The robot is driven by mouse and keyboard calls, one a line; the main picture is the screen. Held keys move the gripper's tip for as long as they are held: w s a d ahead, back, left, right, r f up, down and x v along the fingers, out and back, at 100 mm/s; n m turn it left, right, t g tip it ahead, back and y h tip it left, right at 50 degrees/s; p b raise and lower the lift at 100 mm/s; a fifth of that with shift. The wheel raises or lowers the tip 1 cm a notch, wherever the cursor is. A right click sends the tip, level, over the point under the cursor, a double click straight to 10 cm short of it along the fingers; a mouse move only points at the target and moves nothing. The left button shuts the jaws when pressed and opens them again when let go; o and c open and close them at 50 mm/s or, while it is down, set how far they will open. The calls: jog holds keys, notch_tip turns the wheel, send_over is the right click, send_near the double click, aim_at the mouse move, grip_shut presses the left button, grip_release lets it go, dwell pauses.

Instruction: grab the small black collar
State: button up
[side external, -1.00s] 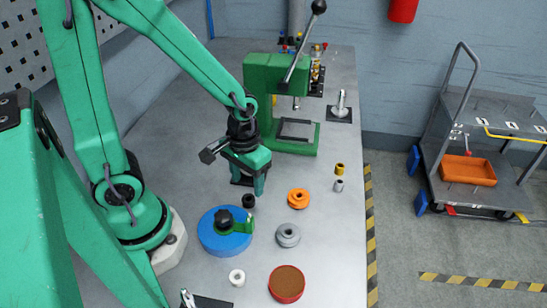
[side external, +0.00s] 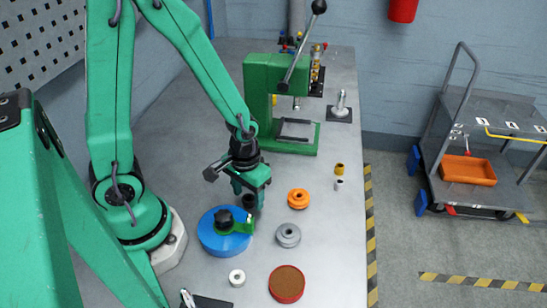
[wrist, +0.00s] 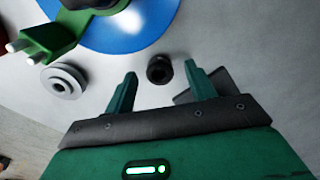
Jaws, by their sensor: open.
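The small black collar (side external: 249,203) stands on the grey bench just behind the blue round base. In the wrist view the collar (wrist: 159,70) is a short dark ring with a hole in its top. My gripper (side external: 248,198) is open and low over it. In the wrist view the two green fingertips of my gripper (wrist: 161,72) lie either side of the collar, with a clear gap on each side. The collar is partly hidden by the fingers in the side view. I cannot tell the exact height of the fingertips.
The blue base (side external: 222,240) with its green bracket is close in front of my gripper. An orange pulley (side external: 298,199) and a grey pulley (side external: 288,235) are to the right. A white ring (side external: 237,277) and a red round container (side external: 287,284) are nearer. The green press (side external: 255,110) stands behind.

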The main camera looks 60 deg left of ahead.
jog(key=shift+f, duration=0.25)
dwell(0.4)
jog(key=c, duration=1)
